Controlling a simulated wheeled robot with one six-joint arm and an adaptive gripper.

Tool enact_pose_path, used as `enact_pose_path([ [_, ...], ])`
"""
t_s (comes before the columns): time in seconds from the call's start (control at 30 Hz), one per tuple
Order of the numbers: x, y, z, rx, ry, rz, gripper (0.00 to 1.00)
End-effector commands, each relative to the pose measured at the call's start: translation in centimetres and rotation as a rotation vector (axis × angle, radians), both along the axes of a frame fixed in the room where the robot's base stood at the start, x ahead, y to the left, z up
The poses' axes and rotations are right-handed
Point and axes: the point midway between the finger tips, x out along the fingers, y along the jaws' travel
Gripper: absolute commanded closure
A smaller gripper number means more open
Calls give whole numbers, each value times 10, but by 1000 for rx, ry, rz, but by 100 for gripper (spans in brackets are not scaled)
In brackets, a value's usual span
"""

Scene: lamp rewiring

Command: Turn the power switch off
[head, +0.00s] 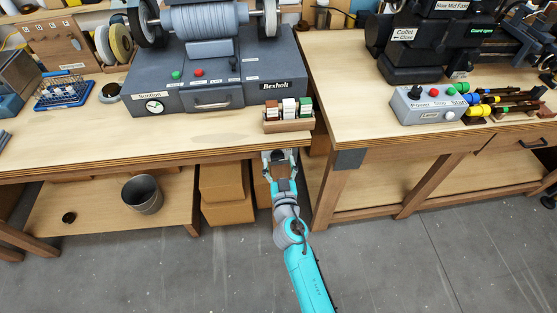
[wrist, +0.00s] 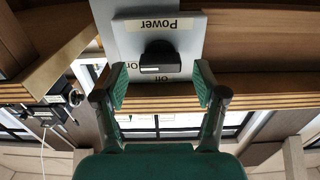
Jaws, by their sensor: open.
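Cardboard boxes (head: 225,192) stand underneath. A right workbench (head: 335,110) stands close by. The floor in front is clear.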

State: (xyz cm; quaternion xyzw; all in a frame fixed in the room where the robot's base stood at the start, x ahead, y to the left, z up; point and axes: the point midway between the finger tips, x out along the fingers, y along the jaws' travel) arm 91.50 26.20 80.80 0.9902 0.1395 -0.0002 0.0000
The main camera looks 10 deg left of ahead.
Motion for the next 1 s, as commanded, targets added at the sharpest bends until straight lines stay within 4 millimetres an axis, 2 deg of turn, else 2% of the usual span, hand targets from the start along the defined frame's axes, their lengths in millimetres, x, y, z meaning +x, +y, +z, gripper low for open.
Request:
enact_pose_path([
  [0.2,13,4,0,0,0,0,29],
  [0.47,14,4,0,0,0,0,29],
  [0.5,14,4,0,0,0,0,32],
  [0.73,14,4,0,0,0,0,89],
  [1.0,14,4,0,-16,-5,0,89],
])
